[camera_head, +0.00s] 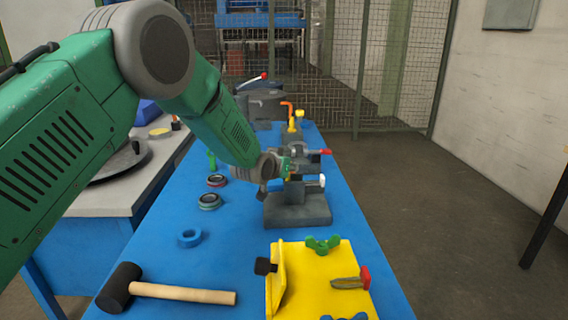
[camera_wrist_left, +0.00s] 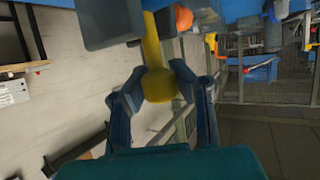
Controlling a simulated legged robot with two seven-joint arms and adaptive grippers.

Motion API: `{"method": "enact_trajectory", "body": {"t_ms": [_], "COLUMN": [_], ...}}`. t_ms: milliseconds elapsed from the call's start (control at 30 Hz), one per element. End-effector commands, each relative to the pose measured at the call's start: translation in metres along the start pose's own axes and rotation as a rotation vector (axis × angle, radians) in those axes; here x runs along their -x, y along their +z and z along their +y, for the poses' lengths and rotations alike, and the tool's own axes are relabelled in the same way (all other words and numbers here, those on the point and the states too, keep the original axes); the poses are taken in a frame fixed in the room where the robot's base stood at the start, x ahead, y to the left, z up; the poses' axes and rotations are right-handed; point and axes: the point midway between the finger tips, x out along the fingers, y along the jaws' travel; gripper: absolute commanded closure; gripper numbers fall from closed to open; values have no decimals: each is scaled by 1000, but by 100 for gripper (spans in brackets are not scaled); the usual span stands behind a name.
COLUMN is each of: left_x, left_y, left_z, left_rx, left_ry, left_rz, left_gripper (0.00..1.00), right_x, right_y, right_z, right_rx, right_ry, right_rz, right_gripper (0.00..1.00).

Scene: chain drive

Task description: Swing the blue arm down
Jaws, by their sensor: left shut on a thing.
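My left arm comes in from the left in the head view, and its gripper (camera_head: 286,168) is at the grey fixture (camera_head: 298,210) on the blue table. In the left wrist view my left gripper (camera_wrist_left: 160,88) is shut on a yellow round knob (camera_wrist_left: 161,86) at the end of a yellow bar (camera_wrist_left: 152,45). The fingers touch the knob on both sides. In the head view the arm and gripper hide part of the fixture. I cannot clearly make out a blue arm in either view. My right gripper is not in view.
A red-tipped lever (camera_head: 324,152) sticks out right of the fixture. Orange (camera_head: 287,106) and yellow (camera_head: 298,115) parts stand behind it. A mallet (camera_head: 180,293), a blue ring (camera_head: 190,238) and a yellow board (camera_head: 325,272) lie nearer.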

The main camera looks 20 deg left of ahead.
Motion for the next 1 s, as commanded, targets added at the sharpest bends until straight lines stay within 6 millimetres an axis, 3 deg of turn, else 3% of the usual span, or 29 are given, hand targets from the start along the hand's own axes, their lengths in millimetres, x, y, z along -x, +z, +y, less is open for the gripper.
{"method": "enact_trajectory", "body": {"t_ms": [33,567,600,667,1000], "left_x": [-1,-2,-2,-2,-2], "left_y": [12,13,13,12,8], "left_z": [6,7,7,7,2], "left_rx": [0,0,0,0,3], "left_ry": [7,8,8,7,3], "left_rz": [-23,-23,-23,-21,-11], "left_gripper": [100,100,75,55,55], "right_x": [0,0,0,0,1], "right_y": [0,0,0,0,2], "right_z": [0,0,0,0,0], "right_rx": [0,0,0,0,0], "right_ry": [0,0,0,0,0], "right_rz": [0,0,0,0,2], "right_gripper": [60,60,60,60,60]}}
